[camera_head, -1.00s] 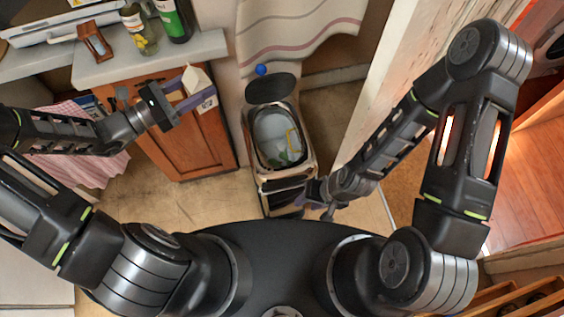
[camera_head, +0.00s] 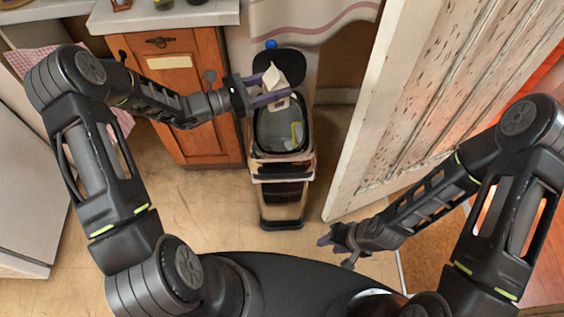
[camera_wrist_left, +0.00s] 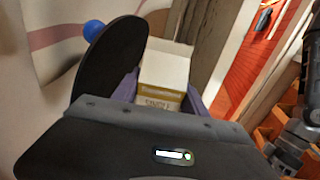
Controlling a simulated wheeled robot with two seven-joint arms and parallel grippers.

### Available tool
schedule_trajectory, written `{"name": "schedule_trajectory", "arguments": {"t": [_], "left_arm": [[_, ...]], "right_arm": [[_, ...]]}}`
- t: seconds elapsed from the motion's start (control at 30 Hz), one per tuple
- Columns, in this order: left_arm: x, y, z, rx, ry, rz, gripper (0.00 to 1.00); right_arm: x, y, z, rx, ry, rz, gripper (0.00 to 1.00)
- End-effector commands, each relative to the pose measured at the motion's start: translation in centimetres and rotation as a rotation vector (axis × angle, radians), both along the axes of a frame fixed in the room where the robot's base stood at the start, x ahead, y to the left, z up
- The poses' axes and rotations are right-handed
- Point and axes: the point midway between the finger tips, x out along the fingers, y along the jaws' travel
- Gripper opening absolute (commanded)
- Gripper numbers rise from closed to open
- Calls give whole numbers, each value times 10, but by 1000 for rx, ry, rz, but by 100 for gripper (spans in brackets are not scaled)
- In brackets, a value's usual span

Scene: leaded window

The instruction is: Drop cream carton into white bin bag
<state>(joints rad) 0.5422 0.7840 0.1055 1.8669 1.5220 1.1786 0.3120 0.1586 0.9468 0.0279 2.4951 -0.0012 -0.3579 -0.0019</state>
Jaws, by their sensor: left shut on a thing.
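The cream carton (camera_head: 272,78), white with a yellowish band, is held between the purple fingers of my left gripper (camera_head: 270,98). It also shows between the fingers in the left wrist view (camera_wrist_left: 165,75). My left gripper is shut on it, over the back part of the bin's opening. The white bin bag (camera_head: 276,132) lines the open bin (camera_head: 282,170) below, with something yellow and green inside. The gripper and carton hide part of the opening's back edge. My right gripper (camera_head: 335,245) is empty at the lower right, apart from the bin; its finger gap is unclear.
The bin's dark raised lid (camera_head: 294,62) stands behind the opening, with a blue ball (camera_head: 271,44) beside it. A wooden cabinet (camera_head: 205,110) is at the left. A peeling white door (camera_head: 390,120) stands to the right. Floor in front of the cabinet is clear.

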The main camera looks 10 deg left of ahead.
Motion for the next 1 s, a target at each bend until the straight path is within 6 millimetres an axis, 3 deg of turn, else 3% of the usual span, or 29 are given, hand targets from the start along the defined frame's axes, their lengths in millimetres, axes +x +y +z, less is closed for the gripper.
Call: {"name": "schedule_trajectory", "arguments": {"t": [0.1,0.53,1.0], "left_arm": [[8,5,1,-8,2,19,0],[9,6,-2,-9,4,23,0],[9,6,-49,-9,4,23,0]], "right_arm": [[0,0,-1,0,-1,1,36],[0,0,-3,0,-1,1,36],[0,0,-38,0,-2,2,36]]}}
